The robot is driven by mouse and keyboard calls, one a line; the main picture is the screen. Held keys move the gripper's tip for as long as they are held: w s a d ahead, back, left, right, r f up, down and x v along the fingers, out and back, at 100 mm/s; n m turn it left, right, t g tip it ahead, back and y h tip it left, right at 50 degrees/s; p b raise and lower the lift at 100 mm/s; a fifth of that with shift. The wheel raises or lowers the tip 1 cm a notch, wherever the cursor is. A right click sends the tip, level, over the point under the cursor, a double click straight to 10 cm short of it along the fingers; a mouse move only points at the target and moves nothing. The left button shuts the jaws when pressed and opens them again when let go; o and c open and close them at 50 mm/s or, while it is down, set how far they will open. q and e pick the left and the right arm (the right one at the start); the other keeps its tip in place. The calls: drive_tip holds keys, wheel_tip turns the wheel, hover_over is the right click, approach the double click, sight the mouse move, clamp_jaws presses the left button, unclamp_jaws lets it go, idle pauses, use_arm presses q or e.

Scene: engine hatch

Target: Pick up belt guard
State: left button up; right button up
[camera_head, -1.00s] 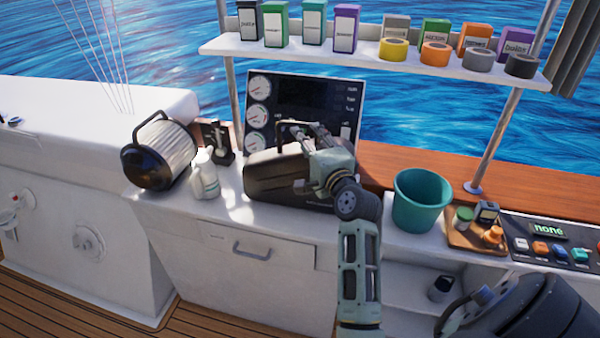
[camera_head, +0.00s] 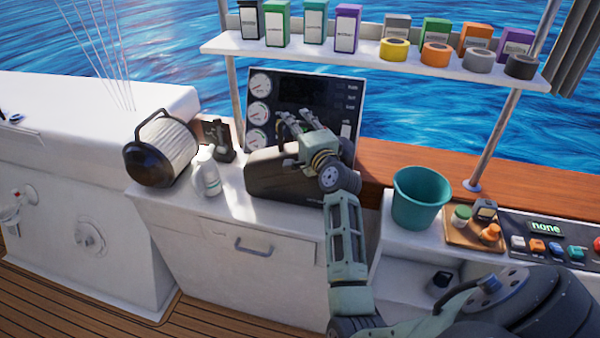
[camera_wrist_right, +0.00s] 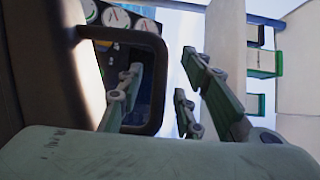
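The belt guard, which I take to be the dark, rounded case (camera_head: 268,178) with a loop handle, sits on the white counter in front of the gauge panel. In the right wrist view its dark body (camera_wrist_right: 30,70) fills the left side and its black handle (camera_wrist_right: 157,75) stands close to the fingers. My right gripper (camera_head: 290,122) is above the case at its handle. In the wrist view the gripper (camera_wrist_right: 160,92) is open, one finger showing through the handle loop and the other outside it. Contact cannot be told. My left gripper is not in view.
A white filter with black ends (camera_head: 175,148) and a white jug (camera_head: 206,175) stand to the left. A teal bucket (camera_head: 420,198) and a wooden tray (camera_head: 455,240) are to the right. The gauge panel (camera_head: 310,95) is close behind. A loaded shelf (camera_head: 300,49) hangs above.

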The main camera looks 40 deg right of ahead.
clamp_jaws()
drive_tip(key=shift+f, duration=0.1)
idle(0.4)
drive_tip(key=shift+r, duration=0.25)
